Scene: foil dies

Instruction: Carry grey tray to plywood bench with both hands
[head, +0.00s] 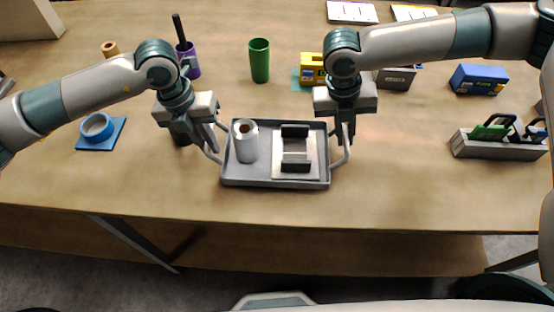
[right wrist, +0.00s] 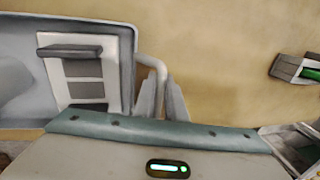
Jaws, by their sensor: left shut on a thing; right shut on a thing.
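The grey tray (head: 250,178) is over the front middle of the plywood bench (head: 400,190) in the head view. I cannot tell whether it touches the bench top. It carries a white roll (head: 246,146) standing upright and a pale plate with two dark bars (head: 295,160). My left gripper (head: 212,150) is shut on the tray's left handle. My right gripper (head: 345,142) is shut on the right handle (head: 341,158). In the right wrist view the tray (right wrist: 25,28) fills the left side, and the right fingers (right wrist: 162,100) are at its handle.
A blue tape roll on a blue square (head: 97,128) is at the left. A green cup (head: 259,60), a purple cup (head: 188,60) and a yellow block (head: 312,67) stand behind. A blue block (head: 479,79) and a grey holder with green-handled tools (head: 497,146) are at the right. The bench's front edge is close.

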